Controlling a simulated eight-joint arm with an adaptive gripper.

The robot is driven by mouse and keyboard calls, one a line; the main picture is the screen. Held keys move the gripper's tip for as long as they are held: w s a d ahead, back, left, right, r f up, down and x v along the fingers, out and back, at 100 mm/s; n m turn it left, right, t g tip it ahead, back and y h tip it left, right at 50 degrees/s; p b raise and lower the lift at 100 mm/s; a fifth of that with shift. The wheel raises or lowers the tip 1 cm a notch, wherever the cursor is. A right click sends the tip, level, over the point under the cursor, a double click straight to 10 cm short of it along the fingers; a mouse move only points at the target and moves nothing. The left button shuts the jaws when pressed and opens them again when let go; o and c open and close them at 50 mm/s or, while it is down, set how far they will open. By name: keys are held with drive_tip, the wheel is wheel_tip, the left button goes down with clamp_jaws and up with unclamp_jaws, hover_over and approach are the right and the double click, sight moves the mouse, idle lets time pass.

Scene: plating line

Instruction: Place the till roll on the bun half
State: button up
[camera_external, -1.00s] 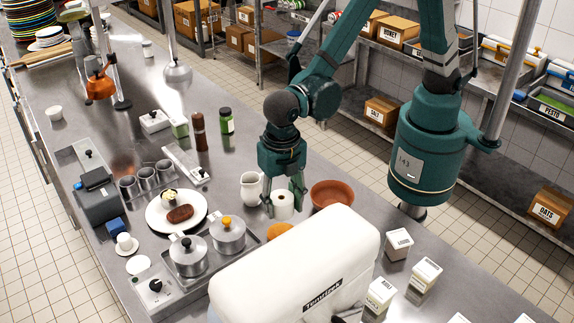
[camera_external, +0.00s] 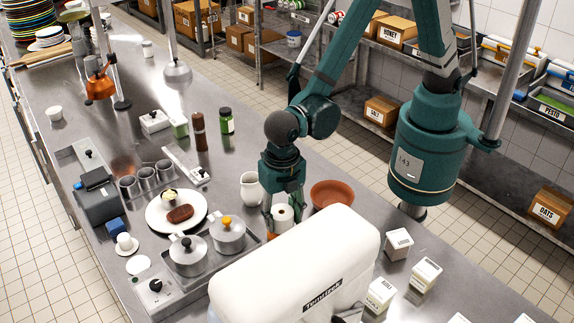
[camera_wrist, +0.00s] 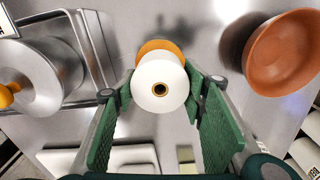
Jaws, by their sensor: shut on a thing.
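The till roll (camera_external: 283,214) is a white cylinder with a dark-ringed core. My gripper (camera_external: 283,218) is shut on it, one finger on each side. In the wrist view the roll (camera_wrist: 160,84) is held end-on between the fingertips (camera_wrist: 166,90). The orange-brown bun half (camera_wrist: 158,46) shows behind the roll's far edge in that view, mostly hidden by it. In the external view only a small part of the bun half (camera_external: 273,235) shows, below the roll. I cannot tell whether roll and bun half touch.
A terracotta bowl (camera_external: 330,193) stands close on the right and a white jug (camera_external: 251,189) on the left. Lidded pots (camera_external: 228,236) on a tray and a big white machine (camera_external: 296,268) are close by in front.

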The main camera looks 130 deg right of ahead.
sight(283, 213)
drive_tip(key=shift+f, duration=0.95)
drive_tip(key=shift+f, duration=0.15)
drive_tip(key=o, duration=0.9)
drive_tip(key=shift+r, duration=0.2)
drive_tip(key=shift+r, duration=6)
